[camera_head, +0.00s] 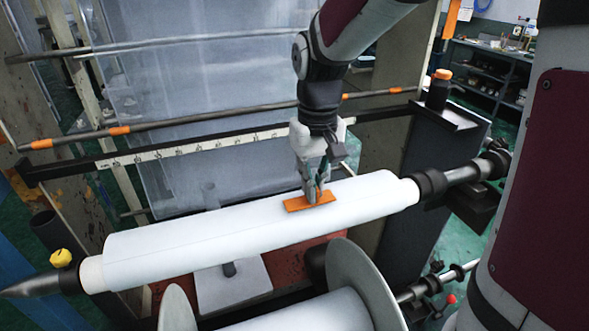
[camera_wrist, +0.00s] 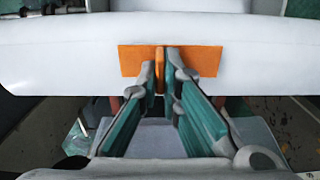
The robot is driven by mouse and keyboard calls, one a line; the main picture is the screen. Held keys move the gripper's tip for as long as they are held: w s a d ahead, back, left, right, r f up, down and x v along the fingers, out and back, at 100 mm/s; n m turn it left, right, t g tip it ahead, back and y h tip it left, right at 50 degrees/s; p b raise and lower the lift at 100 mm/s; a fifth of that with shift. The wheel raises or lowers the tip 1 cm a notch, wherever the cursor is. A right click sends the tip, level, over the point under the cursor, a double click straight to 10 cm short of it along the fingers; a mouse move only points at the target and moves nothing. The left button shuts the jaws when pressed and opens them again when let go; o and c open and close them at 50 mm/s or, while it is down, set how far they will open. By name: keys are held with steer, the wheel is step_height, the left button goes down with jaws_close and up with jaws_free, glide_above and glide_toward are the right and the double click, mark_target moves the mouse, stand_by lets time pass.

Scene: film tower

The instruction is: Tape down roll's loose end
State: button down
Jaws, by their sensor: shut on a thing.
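The white roll (camera_head: 240,216) lies across its shaft from lower left to upper right, and a thin line runs along its surface. It also spans the wrist view (camera_wrist: 60,58). An orange tape piece (camera_head: 296,204) lies flat against the roll, right of the middle. In the wrist view the orange tape piece (camera_wrist: 204,62) has a raised orange tab at its middle. My gripper (camera_head: 313,198) is at the roll's upper face, and its fingertips (camera_wrist: 160,80) are shut on the tab. The loose end's edge under the tape is hidden.
A black chuck (camera_head: 430,185) holds the right end. A second roll with grey flanges (camera_head: 362,280) is in front below. A ruler bar (camera_head: 180,150) and rods run behind. An orange-capped bottle (camera_head: 438,92) stands on the right ledge.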

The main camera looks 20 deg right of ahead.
steer(key=shift+f, duration=0.55)
stand_by(1.0)
steer(key=c, duration=1.7)
jaws_free()
steer(key=shift+r, duration=0.15)
step_height(320, 180, up, 11)
steer(key=shift+f, duration=0.1)
steer(key=s+a+t, duration=0.1)
steer(key=s+t, duration=0.4)
steer(key=s, duration=1)
steer(key=shift+f+t, duration=0.2)
steer(key=shift+t, duration=0.1)
